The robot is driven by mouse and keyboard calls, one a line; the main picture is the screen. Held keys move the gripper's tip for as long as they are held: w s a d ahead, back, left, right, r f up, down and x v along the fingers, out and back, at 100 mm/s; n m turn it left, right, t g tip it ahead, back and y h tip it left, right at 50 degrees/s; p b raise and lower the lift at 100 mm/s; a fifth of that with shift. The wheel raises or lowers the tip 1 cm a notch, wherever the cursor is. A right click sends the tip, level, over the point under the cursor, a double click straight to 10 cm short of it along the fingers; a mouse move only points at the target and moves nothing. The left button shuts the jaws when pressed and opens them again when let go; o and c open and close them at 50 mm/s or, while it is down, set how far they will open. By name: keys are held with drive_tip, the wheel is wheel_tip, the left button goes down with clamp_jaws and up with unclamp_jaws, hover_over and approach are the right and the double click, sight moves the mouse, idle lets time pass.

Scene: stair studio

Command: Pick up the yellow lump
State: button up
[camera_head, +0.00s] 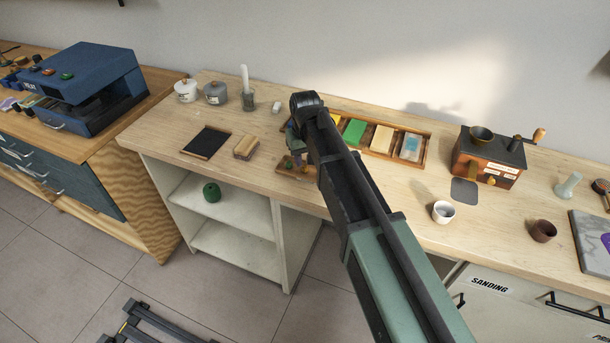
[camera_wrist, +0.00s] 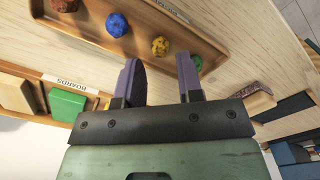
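The yellow lump (camera_wrist: 160,46) is small and rough. It lies in a shallow brown wooden tray (camera_wrist: 185,36) in the wrist view, between a blue lump (camera_wrist: 117,25) and a green lump (camera_wrist: 197,62). My gripper (camera_wrist: 158,61) is open and empty, its two purple-grey fingers apart. The yellow lump shows in the gap just beyond the fingertips, slightly right of its middle; I cannot tell the height between them. The green lump is near the right fingertip.
A reddish-brown lump (camera_wrist: 65,4) lies at the tray's far end. The boards rack (camera_head: 424,150) stands behind on the bench. A white cup (camera_head: 443,212) stands right of my arm.

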sight(305, 167)
wheel_tip(305, 167, down, 4)
drive_tip(key=shift+b, duration=1.2)
drive_tip(key=shift+r, duration=0.25)
clamp_jaws()
drive_tip(key=shift+r+p, duration=0.15)
drive_tip(key=shift+p, duration=0.25)
wheel_tip(305, 167, up, 20)
drive_tip(key=p, duration=1.9)
drive_tip(key=shift+p, duration=0.35)
